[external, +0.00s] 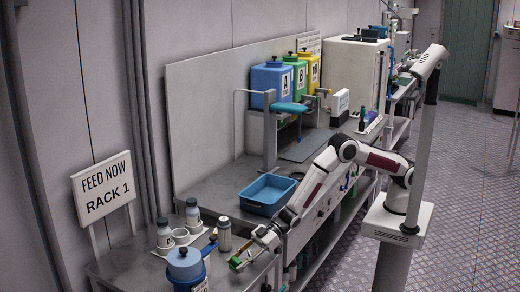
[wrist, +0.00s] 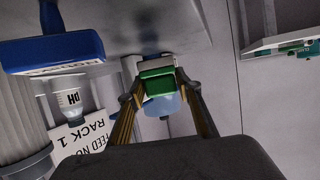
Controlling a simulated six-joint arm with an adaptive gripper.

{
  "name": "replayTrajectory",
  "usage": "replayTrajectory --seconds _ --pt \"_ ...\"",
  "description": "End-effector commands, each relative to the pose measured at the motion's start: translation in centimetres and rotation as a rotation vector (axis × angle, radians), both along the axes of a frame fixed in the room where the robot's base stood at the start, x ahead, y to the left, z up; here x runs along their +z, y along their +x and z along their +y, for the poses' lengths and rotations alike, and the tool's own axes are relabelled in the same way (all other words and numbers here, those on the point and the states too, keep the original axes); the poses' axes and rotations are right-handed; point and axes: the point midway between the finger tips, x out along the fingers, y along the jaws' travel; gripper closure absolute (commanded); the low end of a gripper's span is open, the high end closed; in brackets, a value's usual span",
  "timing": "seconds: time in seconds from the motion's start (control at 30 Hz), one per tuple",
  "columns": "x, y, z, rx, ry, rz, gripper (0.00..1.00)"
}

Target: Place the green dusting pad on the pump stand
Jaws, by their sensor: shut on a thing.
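A green pad (wrist: 158,84) with a pale edge is between the two fingers of my gripper (wrist: 158,98) in the wrist view. In the external view my gripper (external: 243,260) is low at the front of the bench, with the green pad (external: 235,262) at its tips, close to the right of a blue lidded jar (external: 185,264). The pad appears held above the bench surface. No label marks a pump stand; a grey upright frame with a blue top piece (external: 289,107) stands farther back, but I cannot tell if it is the stand.
A blue tray (external: 267,195) lies on the bench behind my gripper. White bottles (external: 193,215) and a small bottle (external: 224,234) stand near the jar. Blue, green and yellow containers (external: 272,82) stand farther back. A sign (external: 104,188) reads FEED NOW RACK 1.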

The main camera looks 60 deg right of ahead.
Motion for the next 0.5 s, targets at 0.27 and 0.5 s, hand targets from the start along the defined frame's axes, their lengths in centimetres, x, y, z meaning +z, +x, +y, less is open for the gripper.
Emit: replayTrajectory --seconds 0.27,0.5 --pt "-2.6 0.0 0.0 0.0 0.0 0.0 0.87" --pt "-2.8 0.0 0.0 0.0 0.001 -0.001 0.87"
